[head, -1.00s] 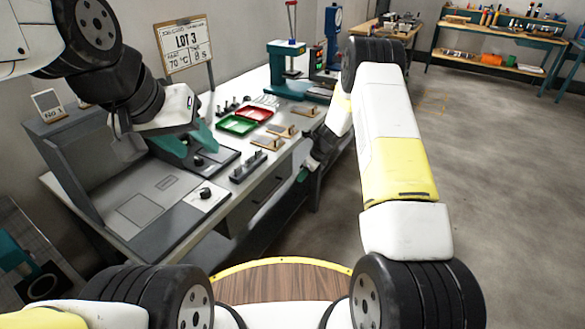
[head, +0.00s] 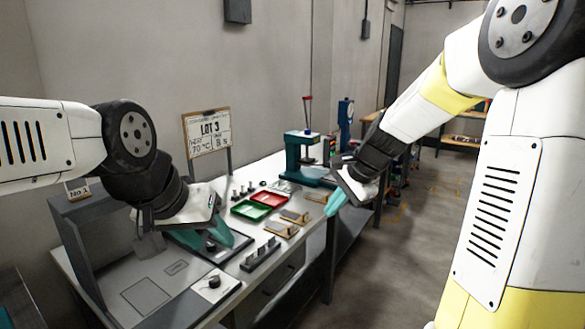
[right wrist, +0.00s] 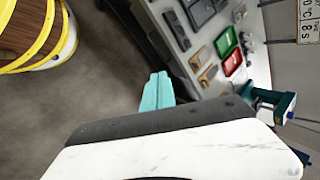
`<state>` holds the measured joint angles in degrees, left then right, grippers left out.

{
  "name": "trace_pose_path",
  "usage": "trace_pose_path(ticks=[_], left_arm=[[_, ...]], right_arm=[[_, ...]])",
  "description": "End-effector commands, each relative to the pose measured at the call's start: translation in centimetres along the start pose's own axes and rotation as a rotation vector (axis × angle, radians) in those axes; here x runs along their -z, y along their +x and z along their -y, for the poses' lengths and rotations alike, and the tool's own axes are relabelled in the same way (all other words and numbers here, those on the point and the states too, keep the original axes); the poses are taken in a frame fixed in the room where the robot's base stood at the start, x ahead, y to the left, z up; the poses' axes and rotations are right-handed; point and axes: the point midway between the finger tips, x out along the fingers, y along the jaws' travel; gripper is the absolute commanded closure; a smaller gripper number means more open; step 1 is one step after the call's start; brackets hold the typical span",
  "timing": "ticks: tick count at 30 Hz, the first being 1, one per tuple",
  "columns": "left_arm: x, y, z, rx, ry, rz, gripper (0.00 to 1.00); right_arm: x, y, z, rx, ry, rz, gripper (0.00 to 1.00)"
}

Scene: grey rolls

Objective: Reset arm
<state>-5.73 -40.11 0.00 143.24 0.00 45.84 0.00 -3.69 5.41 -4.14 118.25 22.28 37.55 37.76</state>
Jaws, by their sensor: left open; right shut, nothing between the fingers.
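My left gripper (head: 209,243) is over the near left part of the bench, its teal fingers spread apart. A dark plate with a small black knob lies below and between the fingers in the picture. I cannot tell whether they touch. My right gripper (head: 336,200) is beyond the bench's front edge, its teal fingers together and empty. In the right wrist view the same fingers (right wrist: 157,92) are closed, with bare floor behind them.
The bench (head: 157,292) holds a green tray (head: 250,210), a red tray (head: 268,199), wooden blocks (head: 294,217), a dark rack (head: 260,254) and a teal press (head: 304,160). A LOT 3 sign (head: 207,132) stands behind. The floor (head: 385,270) at right is clear.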

Motion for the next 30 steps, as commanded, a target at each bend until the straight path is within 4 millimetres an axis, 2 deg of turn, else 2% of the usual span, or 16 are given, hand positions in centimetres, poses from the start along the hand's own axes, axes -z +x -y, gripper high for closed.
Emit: trace_pose_path(ticks=[1,6,12,15,19,23,30], left_arm=[[0.0,0.0,0.0,0.0,0.0,0.0,0.55],[0.0,0.0,0.0,0.0,0.0,0.0,0.55],[0.0,0.0,0.0,0.0,0.0,0.0,0.55],[0.0,0.0,0.0,0.0,0.0,0.0,0.55],[0.0,0.0,0.0,0.0,0.0,0.0,0.55],[0.0,0.0,0.0,0.0,0.0,0.0,0.55],[0.0,0.0,0.0,0.0,0.0,0.0,0.55]], right_arm=[[-1.3,-2.3,-0.7,0.011,-0.092,-0.015,1.0],[-5.0,-8.0,-4.4,0.009,-0.42,-0.072,1.0],[-8.5,-12.6,-9.8,-0.023,-0.781,-0.159,1.0],[-9.6,-13.8,-12.1,-0.046,-0.92,-0.196,1.0],[-10.4,-14.5,-14.1,-0.073,-1.035,-0.227,1.0],[-10.7,-14.7,-14.9,-0.086,-1.082,-0.24,1.0],[-10.7,-14.8,-14.9,-0.087,-1.085,-0.241,1.0]])
